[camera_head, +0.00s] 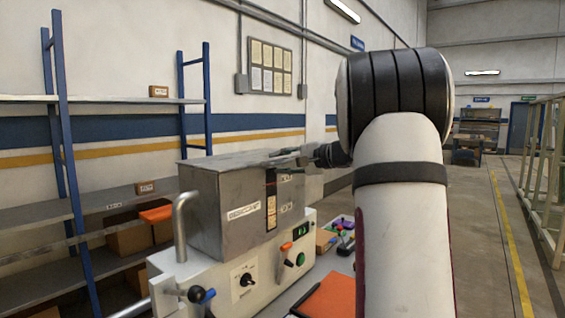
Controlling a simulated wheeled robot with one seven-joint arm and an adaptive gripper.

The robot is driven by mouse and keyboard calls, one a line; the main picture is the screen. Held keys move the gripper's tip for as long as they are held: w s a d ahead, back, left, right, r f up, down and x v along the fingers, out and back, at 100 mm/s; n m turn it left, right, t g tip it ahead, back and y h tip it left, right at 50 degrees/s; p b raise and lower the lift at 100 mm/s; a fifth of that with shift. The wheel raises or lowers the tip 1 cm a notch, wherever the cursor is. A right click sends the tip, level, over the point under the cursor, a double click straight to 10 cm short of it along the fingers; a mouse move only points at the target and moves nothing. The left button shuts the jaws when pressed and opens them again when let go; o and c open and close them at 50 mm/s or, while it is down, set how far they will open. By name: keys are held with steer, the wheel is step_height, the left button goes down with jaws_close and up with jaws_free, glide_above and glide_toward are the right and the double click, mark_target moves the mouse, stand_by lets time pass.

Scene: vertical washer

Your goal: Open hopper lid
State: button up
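The hopper is a grey metal box (210,208) on top of a white machine (245,283) at the centre left. Its flat lid (225,160) lies level across the top and looks closed. My gripper (284,157) is at the right edge of the lid, its fingers pointing left at about lid height. The fingers are small and grey against the metal, so I cannot tell whether they touch the lid or how far apart they are. My white arm with black bands covers the area right of the gripper.
An orange folder (325,297) and small coloured items (343,238) lie to the right. Blue-framed shelves (70,190) stand at left.

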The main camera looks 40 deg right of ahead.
steer(key=shift+w, duration=0.15)
steer(key=shift+c, duration=0.3)
jaws_close()
